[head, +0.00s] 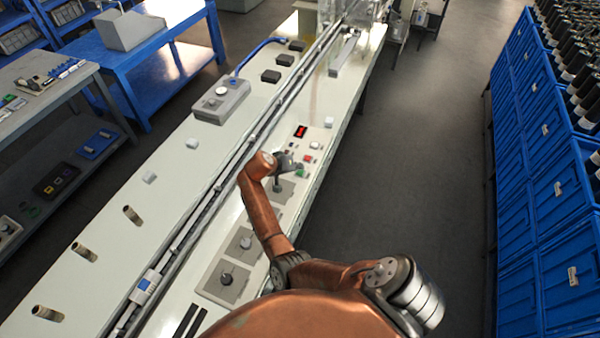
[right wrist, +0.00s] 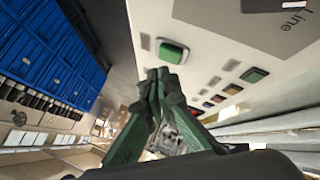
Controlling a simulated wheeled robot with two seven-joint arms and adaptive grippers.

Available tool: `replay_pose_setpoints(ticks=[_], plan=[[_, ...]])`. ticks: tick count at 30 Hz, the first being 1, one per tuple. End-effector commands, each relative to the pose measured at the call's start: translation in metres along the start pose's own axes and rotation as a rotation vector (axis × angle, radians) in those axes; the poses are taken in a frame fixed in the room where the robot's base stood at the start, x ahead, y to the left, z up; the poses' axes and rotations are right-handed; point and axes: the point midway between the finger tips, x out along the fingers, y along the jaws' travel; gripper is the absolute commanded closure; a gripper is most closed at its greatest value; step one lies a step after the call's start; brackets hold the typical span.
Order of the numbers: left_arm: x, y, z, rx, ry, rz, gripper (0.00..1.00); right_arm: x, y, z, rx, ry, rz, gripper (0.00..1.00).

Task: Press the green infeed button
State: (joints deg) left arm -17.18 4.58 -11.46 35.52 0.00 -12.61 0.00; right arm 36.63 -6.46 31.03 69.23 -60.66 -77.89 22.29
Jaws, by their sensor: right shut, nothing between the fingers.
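A green button (right wrist: 172,51) in a pale square frame sits on the white panel in the right wrist view, just beyond my right gripper's fingertips. A second green button (right wrist: 254,75) lies farther right on the same panel. I cannot read which one is the infeed button. In the head view a green button (head: 301,174) shows beside my right gripper (head: 290,164), which is over the control panel. My right gripper (right wrist: 162,76) is shut and empty. Its tips look close to the nearer green button; I cannot tell whether they touch it. My left gripper is not in view.
The long white machine bed (head: 165,215) carries a rail along its length. A red display (head: 301,131), a red button (head: 308,158) and white buttons are near my gripper. Grey plates with knobs (head: 226,277) lie nearer. Blue crates (head: 560,185) stand right across open floor.

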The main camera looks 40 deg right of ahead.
Motion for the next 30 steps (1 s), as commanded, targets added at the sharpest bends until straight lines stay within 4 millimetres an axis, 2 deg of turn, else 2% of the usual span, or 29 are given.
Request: replay_pose_setpoints(ticks=[30], plan=[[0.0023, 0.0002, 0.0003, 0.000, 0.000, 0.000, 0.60, 0.0061, -0.0043, 0.0045, 0.000, 0.000, 0.000, 1.00]])
